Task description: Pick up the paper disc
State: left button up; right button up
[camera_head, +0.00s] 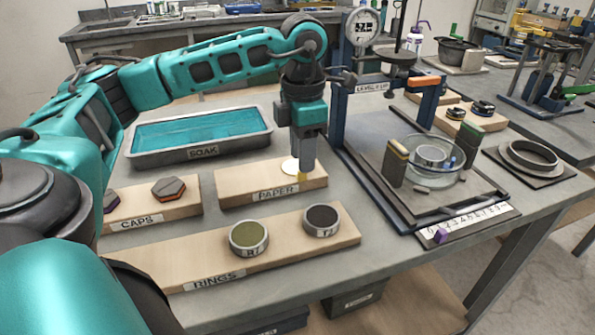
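The paper disc (289,166) is a small pale cream round on the wooden board labelled PAPER (236,184). My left gripper (303,176) points straight down over this board, with its fingertips at the disc's right edge. The fingers hide part of the disc. I cannot tell whether they touch it or whether they are apart. My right gripper is not in view.
A SOAK tray (203,155) of blue liquid lies behind. The CAPS board (150,206) is left, the RINGS board (190,262) with two ringed discs in front. A blue lever frame (339,130) with a glass dish (432,176) stands close right.

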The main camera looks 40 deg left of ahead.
aim_at(297, 165)
pick_arm(q)
notch_tip(297, 165, down, 3)
jog(key=shift+f, duration=0.15)
jog(key=shift+c, duration=0.3)
grip_shut()
